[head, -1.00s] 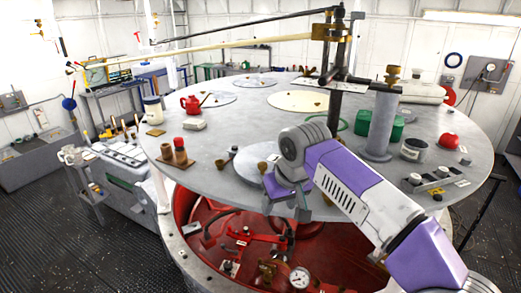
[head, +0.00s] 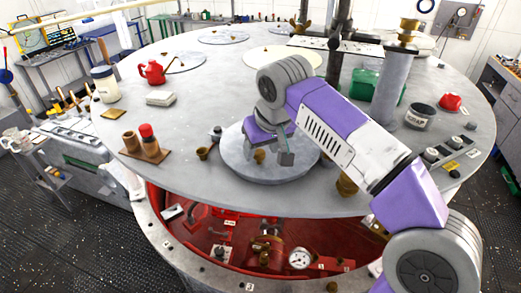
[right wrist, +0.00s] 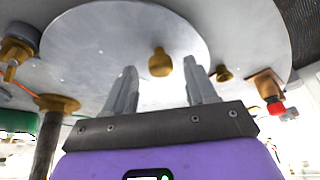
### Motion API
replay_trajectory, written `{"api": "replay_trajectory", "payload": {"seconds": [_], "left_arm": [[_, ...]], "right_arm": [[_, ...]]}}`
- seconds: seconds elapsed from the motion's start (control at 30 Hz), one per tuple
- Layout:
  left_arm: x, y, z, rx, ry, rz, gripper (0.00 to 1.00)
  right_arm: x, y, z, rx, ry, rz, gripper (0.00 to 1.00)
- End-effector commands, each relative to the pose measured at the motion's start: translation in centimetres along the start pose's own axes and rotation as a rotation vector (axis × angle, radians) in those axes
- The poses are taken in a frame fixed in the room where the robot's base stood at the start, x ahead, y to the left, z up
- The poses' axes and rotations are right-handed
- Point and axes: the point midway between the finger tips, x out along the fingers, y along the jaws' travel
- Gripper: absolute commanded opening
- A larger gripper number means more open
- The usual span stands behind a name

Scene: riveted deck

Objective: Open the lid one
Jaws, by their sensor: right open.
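A round grey lid (head: 235,163) lies flat and closed on the near part of the big round deck top. A small brass knob (head: 259,156) stands up from it. My right gripper (head: 270,150) is over this lid, close to the knob. In the right wrist view the lid (right wrist: 85,45) fills the upper middle, and the knob (right wrist: 160,62) appears between the two open, empty fingers (right wrist: 160,70). I cannot tell whether a finger touches it. My left gripper is not in view.
Other flat discs (head: 222,37) lie farther back. A wooden stand with a red-topped peg (head: 147,140) is left of the lid, and a small brass cup (head: 203,153) is nearer it. A grey column (head: 392,85) and grey can (head: 420,117) stand right. The red well (head: 220,240) opens below the front edge.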

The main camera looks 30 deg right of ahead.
Motion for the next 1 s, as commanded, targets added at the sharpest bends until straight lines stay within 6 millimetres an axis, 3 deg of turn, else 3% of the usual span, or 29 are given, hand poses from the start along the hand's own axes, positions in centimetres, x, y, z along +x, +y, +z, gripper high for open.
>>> {"api": "replay_trajectory", "payload": {"seconds": [0.13,0.4,0.77,1.0], "left_arm": [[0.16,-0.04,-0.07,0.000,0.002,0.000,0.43],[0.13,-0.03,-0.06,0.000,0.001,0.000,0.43],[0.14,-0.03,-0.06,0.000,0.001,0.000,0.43],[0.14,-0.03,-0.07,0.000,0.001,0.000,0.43]], "right_arm": [[1.15,0.02,0.03,0.001,-0.002,0.000,0.56],[1.27,0.01,0.00,0.001,-0.001,0.000,0.56],[1.25,0.00,0.00,0.000,0.000,0.000,0.03],[1.20,0.03,0.04,0.000,0.000,0.000,0.00]]}}
